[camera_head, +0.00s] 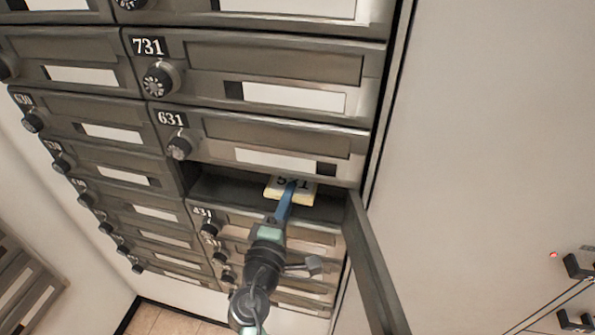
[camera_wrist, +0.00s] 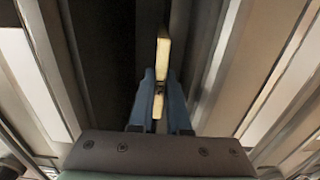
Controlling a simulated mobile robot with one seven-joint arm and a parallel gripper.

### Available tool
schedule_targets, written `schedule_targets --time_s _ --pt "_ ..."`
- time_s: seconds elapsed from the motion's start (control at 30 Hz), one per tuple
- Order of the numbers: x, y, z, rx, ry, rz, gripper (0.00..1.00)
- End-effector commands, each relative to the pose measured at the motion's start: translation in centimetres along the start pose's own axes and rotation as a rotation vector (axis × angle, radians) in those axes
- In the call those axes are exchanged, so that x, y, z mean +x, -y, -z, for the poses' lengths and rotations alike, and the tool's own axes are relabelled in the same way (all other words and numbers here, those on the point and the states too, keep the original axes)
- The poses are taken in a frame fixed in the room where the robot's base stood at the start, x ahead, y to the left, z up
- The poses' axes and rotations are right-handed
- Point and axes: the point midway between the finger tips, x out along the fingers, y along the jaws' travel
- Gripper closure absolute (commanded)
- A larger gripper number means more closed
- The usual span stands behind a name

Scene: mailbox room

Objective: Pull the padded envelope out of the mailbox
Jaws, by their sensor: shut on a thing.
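The padded envelope (camera_head: 302,191) is a small pale yellow item at the opening of an open mailbox (camera_head: 232,190), below the box numbered 631. In the wrist view the envelope (camera_wrist: 163,58) shows edge-on as a narrow cream strip between two blue fingers. My gripper (camera_head: 289,190) reaches into the opening from below and is shut on the envelope. It also shows in the wrist view (camera_wrist: 160,88), with a finger on each side of the strip. The back of the mailbox is dark, and how far the envelope sits inside is hard to tell.
The mailbox door (camera_head: 375,262) hangs open on the right, close beside my arm. Shut mailboxes with round knobs, such as 631 (camera_head: 270,140), surround the opening above, below and left. A plain pale wall (camera_head: 485,130) fills the right side.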

Motion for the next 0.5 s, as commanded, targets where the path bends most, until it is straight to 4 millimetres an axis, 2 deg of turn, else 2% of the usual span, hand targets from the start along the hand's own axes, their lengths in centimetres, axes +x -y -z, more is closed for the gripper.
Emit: schedule_targets --time_s 0.37,0.5 --pt "-0.1 -0.7 0.0 0.0 -0.001 -0.001 1.0" --pt "-1.4 -0.6 0.1 -0.001 -0.002 0.001 1.0"
